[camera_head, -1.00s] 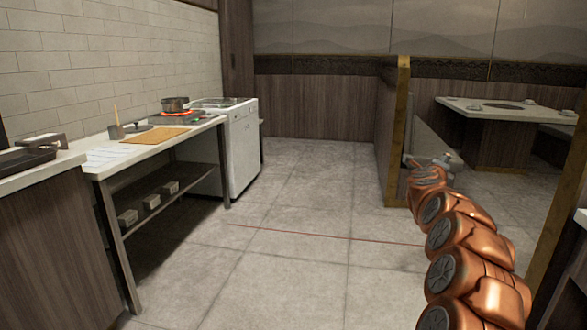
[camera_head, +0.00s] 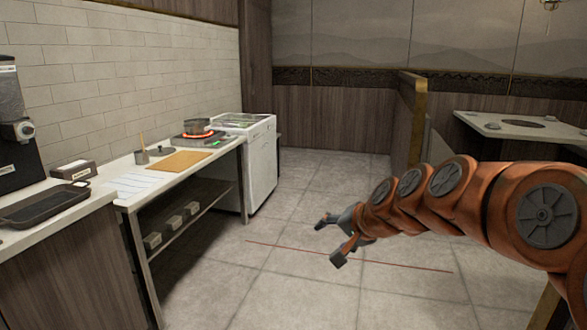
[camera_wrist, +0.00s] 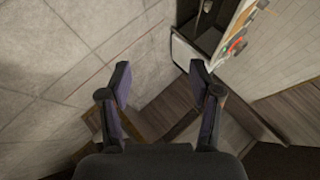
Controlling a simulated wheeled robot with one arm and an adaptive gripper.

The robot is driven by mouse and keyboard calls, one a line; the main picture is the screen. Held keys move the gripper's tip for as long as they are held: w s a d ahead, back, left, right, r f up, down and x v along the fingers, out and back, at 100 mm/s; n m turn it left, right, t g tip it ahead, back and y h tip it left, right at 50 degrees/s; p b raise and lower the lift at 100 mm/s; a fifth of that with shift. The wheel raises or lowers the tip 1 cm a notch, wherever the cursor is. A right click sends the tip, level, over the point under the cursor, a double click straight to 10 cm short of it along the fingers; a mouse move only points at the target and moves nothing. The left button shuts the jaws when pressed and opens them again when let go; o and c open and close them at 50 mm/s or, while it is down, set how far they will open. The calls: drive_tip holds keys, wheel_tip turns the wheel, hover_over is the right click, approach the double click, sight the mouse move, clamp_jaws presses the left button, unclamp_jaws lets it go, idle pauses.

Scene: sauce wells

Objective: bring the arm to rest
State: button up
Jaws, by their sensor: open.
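My gripper (camera_head: 331,239) is open and empty in the head view. It hangs over the tiled floor, to the right of the long counter and apart from it. My copper-coloured arm reaches in from the right edge, roughly level. In the wrist view my gripper (camera_wrist: 158,84) shows two dark fingers spread wide with nothing between them. Floor, a wooden wall and the white cabinet's end lie beyond the fingers.
The counter (camera_head: 128,203) on the left holds a pot (camera_head: 196,127) by a glowing burner, a tan board (camera_head: 181,161) and a black tray (camera_head: 45,203). A white cabinet (camera_head: 262,165) stands behind. A partition (camera_head: 405,125) and table (camera_head: 480,124) are right. Middle floor is clear.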

drive_tip(key=s+d+n+g+h+p, duration=0.1)
drive_tip(key=s+d+n+g+p, duration=0.1)
drive_tip(key=s, duration=1.1)
drive_tip(key=s+d+f+n+g+h+p, duration=0.1)
drive_tip(key=s+d+g+p, duration=0.3)
drive_tip(key=s, duration=0.9)
drive_tip(key=s+d+f+n+g+h+p, duration=0.1)
drive_tip(key=s+d+n+g+h+p, duration=0.2)
drive_tip(key=s, duration=1)
drive_tip(key=shift+g+p, duration=0.5)
drive_tip(key=shift+p, duration=0.15)
drive_tip(key=shift+d+f, duration=0.1)
drive_tip(key=shift+c, duration=0.3)
